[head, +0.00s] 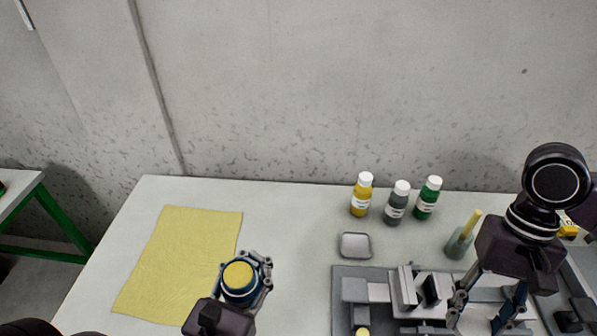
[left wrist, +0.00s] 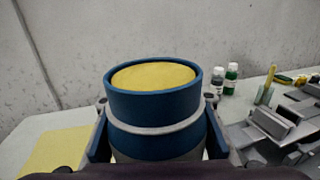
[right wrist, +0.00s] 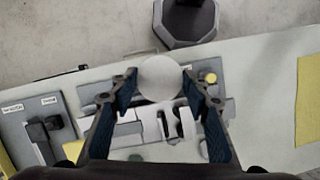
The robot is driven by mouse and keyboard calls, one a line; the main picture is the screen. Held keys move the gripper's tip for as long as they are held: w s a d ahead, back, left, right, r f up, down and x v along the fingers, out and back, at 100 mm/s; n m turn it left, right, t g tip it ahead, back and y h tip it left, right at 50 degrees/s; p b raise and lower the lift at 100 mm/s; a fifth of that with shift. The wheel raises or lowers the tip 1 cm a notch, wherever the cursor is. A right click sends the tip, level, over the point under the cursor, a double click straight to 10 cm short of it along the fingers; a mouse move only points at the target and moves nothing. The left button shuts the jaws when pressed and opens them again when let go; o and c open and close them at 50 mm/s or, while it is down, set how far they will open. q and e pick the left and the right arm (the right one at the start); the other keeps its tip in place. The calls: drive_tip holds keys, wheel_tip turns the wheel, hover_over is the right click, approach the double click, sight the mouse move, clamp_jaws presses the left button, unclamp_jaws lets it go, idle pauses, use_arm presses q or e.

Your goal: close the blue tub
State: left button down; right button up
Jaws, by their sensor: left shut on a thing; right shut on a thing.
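The blue tub (left wrist: 155,105) is open at the top, with yellow contents showing inside its rim and a pale band around its side. It also shows in the head view (head: 240,284), above the table's front left part. My left gripper (head: 243,280) is shut around the tub's sides and holds it upright. My right gripper (head: 487,318) is over the grey fixture at the right, well apart from the tub. It is shut on a pale round thing (right wrist: 160,78) between its fingertips; I cannot tell for certain whether this is the tub's lid.
A yellow cloth (head: 180,260) lies on the left of the table. A small grey tray (head: 355,246) is in the middle. Yellow (head: 361,196), grey (head: 397,204) and green (head: 428,199) bottles stand at the back. A green holder (head: 459,243) and the grey fixture (head: 350,285) are at the right.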

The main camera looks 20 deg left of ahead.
use_arm(q)
drive_tip(key=w+d+m+g+h, duration=0.2)
drive_tip(key=w+d+m+h, duration=0.1)
drive_tip(key=d, duration=0.4)
drive_tip(key=w+d+r+m+g+h, duration=0.1)
drive_tip(key=w+d+m+g+h, duration=0.1)
drive_tip(key=d+m+h, duration=0.3)
drive_tip(key=shift+w+d+h, duration=0.55)
drive_tip(key=shift+d+h, duration=0.45)
drive_tip(key=shift+h, duration=0.8)
use_arm(e)
drive_tip(key=a+r+m, duration=0.1)
drive_tip(key=a+r, duration=0.4)
drive_tip(key=a, duration=0.4)
drive_tip(key=w+a+r+m+y, duration=0.1)
drive_tip(key=a+r, duration=0.3)
drive_tip(key=a, duration=0.5)
drive_tip(key=a+r+m, duration=0.3)
drive_tip(key=a+r, duration=0.2)
drive_tip(key=a, duration=0.5)
drive_tip(key=shift+w+r, duration=0.3)
drive_tip(key=shift+w, duration=0.05)
